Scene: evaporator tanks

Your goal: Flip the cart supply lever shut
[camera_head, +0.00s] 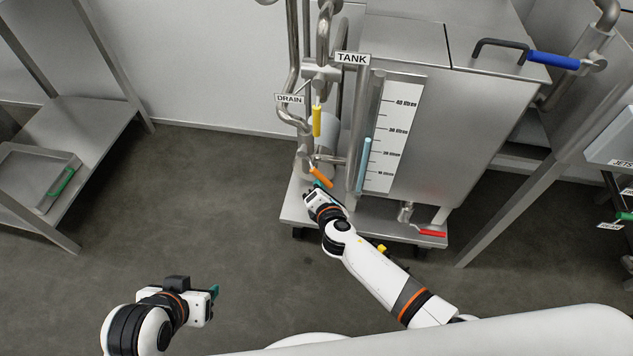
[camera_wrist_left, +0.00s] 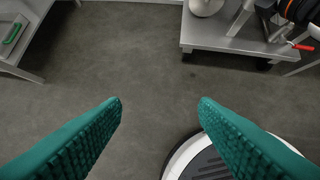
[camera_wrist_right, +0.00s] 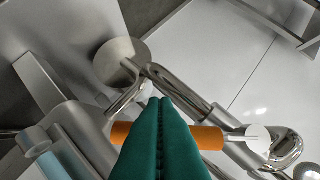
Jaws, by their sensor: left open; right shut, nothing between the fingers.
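An orange-handled lever (camera_head: 321,177) sits low on the steel pipework at the left side of the tank cart. No label naming it as the supply lever is readable. My right gripper (camera_head: 319,186) is at this lever with its fingers shut and empty. In the right wrist view the shut fingertips (camera_wrist_right: 160,103) cover the middle of the orange handle (camera_wrist_right: 208,138); contact cannot be told. My left gripper (camera_head: 213,291) is open and empty over the floor, well away from the cart; its spread fingers show in the left wrist view (camera_wrist_left: 160,105).
The tank (camera_head: 470,110) stands on a low cart base (camera_head: 285,213). A yellow lever (camera_head: 317,121) hangs above the orange one, near the DRAIN label (camera_head: 289,99). A red lever (camera_head: 432,233) is at the cart's front. A steel shelf (camera_head: 95,125) stands left; floor between is clear.

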